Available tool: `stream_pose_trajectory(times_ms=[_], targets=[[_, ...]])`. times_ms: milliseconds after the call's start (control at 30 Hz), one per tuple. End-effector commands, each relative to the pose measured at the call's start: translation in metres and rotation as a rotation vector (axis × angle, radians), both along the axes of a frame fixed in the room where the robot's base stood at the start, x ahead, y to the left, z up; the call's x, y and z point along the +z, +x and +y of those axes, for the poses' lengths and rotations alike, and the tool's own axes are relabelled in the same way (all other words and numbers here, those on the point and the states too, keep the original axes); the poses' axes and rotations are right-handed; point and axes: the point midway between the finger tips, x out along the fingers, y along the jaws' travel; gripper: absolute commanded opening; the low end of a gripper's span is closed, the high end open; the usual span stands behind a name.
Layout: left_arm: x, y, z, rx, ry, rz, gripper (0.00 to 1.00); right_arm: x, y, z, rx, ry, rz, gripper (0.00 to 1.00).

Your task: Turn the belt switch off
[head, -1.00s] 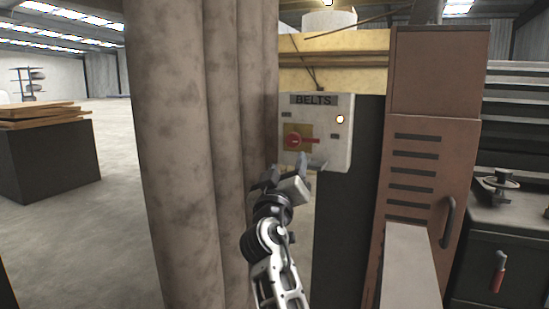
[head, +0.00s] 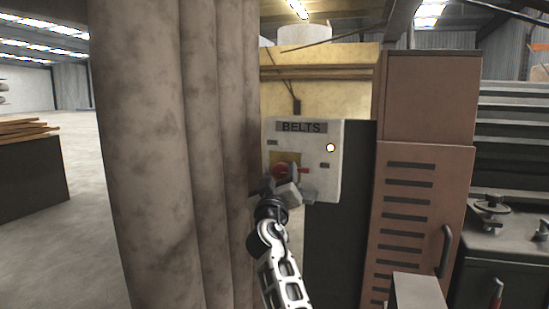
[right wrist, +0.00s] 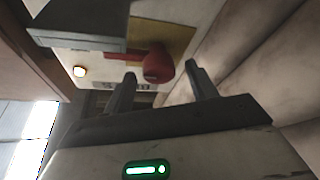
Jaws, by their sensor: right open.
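The belt switch is a red round knob (head: 281,170) with a red bar pointing right, on a yellow plate on the white BELTS box (head: 329,165). A lamp (head: 330,147) on the box glows. In the right wrist view the knob (right wrist: 157,66) shows just ahead of and between the two fingertips. My right gripper (head: 284,184) is open, just below the knob in the head view and covering its lower edge. I cannot tell whether it touches the knob. My left gripper is out of view.
Thick mottled columns (head: 165,160) stand close on the left of the box. A brown slatted cabinet (head: 418,200) stands on its right. A dark bench with a hand wheel (head: 490,206) is at the far right. Open floor lies beyond the columns at left.

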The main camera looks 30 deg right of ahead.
Motion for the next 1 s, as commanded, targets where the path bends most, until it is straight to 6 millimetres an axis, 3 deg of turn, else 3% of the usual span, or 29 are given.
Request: stream_pose_trajectory(times_ms=[200,567,700,733,1000], targets=[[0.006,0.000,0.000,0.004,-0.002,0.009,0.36,0.009,0.006,-0.016,-0.003,0.000,0.000,0.57],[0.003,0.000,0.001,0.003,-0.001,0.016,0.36,0.009,0.007,-0.019,-0.003,0.001,0.000,0.57],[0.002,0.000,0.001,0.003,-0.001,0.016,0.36,0.009,0.007,-0.019,-0.003,0.001,0.000,0.18],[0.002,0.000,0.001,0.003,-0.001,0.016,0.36,0.009,0.007,-0.019,-0.003,0.001,0.000,0.12],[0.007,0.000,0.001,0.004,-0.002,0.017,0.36,0.010,0.007,-0.019,-0.004,-0.010,0.012,0.13]])
